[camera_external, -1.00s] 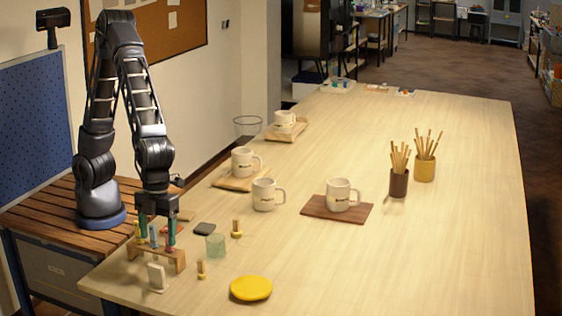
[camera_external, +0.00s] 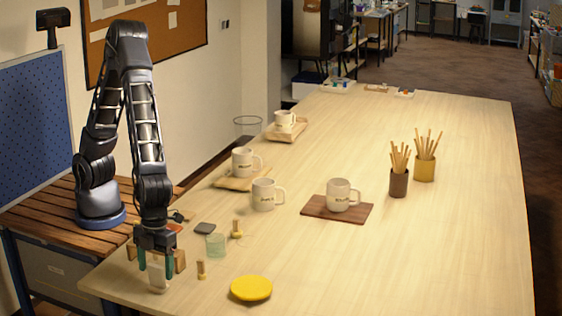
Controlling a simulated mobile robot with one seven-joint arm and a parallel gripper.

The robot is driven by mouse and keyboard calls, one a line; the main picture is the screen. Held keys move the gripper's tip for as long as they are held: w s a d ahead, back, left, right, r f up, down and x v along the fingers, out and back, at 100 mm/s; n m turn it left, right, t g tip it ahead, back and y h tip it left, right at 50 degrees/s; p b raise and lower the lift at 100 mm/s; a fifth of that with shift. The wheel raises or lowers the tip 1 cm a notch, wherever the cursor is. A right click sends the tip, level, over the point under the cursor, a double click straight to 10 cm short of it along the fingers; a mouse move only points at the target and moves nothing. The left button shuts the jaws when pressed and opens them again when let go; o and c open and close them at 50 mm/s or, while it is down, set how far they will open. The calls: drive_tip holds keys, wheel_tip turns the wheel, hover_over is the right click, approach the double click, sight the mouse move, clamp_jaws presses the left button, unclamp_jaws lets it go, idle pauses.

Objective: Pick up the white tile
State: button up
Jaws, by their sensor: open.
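The white tile (camera_external: 158,280) stands upright near the front left corner of the table, just in front of a wooden rack. The jaws are open. The tile's upper part shows between the fingers, and I cannot tell whether either finger touches it.
The wooden rack (camera_external: 180,259) is close behind my gripper and partly hidden by it. A small wooden peg (camera_external: 202,271), a green glass (camera_external: 216,246) and a yellow plate (camera_external: 251,289) stand to the right.

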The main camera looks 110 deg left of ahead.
sight(157, 277)
drive_tip(key=f, duration=0.3)
drive_tip(key=shift+d, duration=0.25)
drive_tip(key=shift+r, duration=0.1)
drive_tip(key=c, duration=1.1)
drive_tip(key=shift+r, duration=0.1)
